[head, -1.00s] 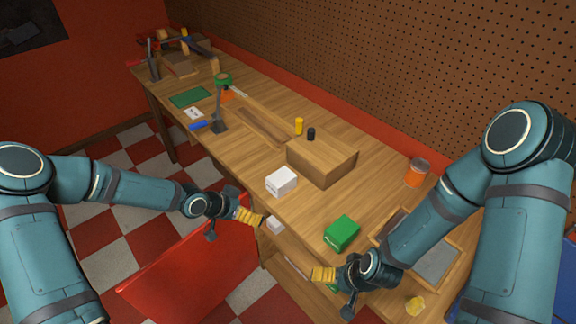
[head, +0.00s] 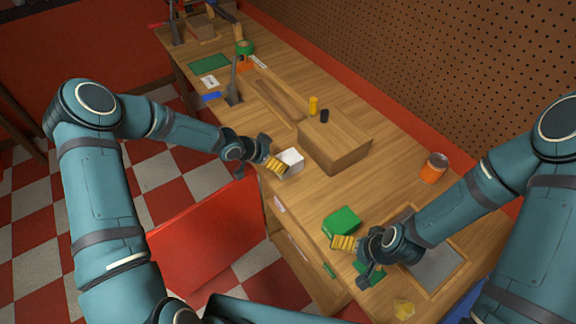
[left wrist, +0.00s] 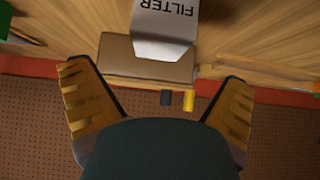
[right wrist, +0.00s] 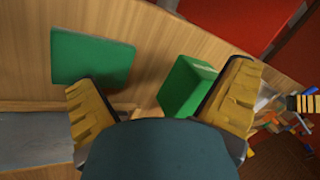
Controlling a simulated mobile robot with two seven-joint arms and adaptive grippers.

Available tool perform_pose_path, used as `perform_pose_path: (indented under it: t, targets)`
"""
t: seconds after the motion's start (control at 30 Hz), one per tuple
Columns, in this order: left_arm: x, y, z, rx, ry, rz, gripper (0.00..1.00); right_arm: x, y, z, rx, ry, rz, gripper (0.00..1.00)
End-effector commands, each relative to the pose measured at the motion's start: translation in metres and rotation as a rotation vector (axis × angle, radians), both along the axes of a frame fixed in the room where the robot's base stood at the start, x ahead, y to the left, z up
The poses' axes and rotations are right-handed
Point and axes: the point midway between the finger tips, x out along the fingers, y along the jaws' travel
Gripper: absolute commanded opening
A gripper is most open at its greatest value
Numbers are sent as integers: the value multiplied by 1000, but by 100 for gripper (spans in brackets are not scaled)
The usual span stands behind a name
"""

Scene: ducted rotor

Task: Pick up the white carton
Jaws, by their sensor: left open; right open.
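The white carton (head: 291,161) stands upright on the workbench near its front edge. In the left wrist view, the carton (left wrist: 165,28) shows the word FILTER. My left gripper (head: 277,166) is open beside the carton's front-left side; in the left wrist view its spread fingers (left wrist: 158,78) have the carton ahead, between their lines. I cannot tell whether they touch it. My right gripper (head: 343,243) is open, right by a green box (head: 342,220). In the right wrist view, a green box (right wrist: 187,88) lies close to the right finger (right wrist: 165,75).
An orange can (head: 433,168) stands further right. A red panel (head: 208,235) hangs before the bench.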

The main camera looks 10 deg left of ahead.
Motion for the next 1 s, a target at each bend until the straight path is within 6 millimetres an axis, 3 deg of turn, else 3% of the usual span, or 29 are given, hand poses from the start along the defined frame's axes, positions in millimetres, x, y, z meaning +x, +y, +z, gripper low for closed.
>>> perform_pose_path:
  t: [0.6, 0.93, 0.97, 1.0]
  targets:
    - [32, -33, -48, -1, 1, 0, 100, 0, 0, -8, -1, -1, -3, 100]
    - [35, -36, -52, -1, 0, 1, 100, 0, 0, -8, -1, -1, -3, 100]
    - [35, -36, -52, -1, 0, 1, 93, 0, 0, -8, -1, -1, -3, 100]
    - [35, -36, -52, -1, 0, 1, 79, 0, 0, -8, -1, -1, -3, 100]
